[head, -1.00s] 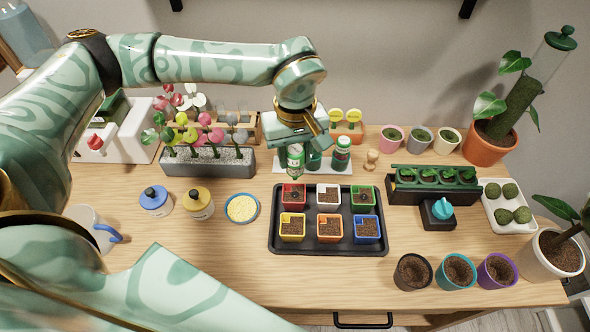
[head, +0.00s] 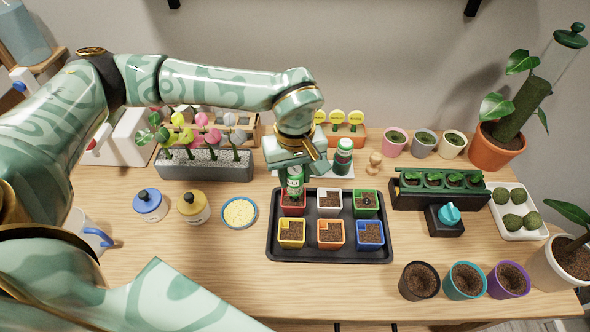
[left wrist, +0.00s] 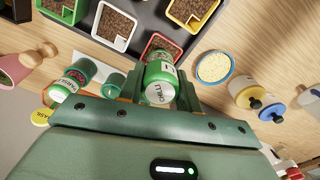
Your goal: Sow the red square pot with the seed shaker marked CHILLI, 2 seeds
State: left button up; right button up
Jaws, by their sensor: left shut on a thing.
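My left gripper (head: 293,170) is shut on a green seed shaker (head: 295,184) with a white label. In the left wrist view the shaker (left wrist: 161,80) shows label lettering upside down, partly readable and in keeping with CHILLI. The red square pot (head: 287,209) stands at the back left of the black tray (head: 279,252). The shaker is right over this pot and covers part of it; I cannot tell whether they touch. The red pot (left wrist: 157,45) also shows beyond the shaker in the left wrist view. No seeds are discernible. My right gripper is out of view.
White, green, yellow, orange and blue pots share the tray. Another green shaker (head: 343,157) stands behind it. A yellow-filled dish (head: 239,213) and two lidded jars are to the left. A seedling planter (head: 437,188) is to the right.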

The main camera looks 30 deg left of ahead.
pick_arm(q)
jog(key=shift+f, duration=0.5)
dwell(0.9)
jog(key=shift+f, duration=0.1)
dwell(1.2)
notch_tip(320, 180, up, 7)
jog(key=p, duration=0.6)
dwell(0.5)
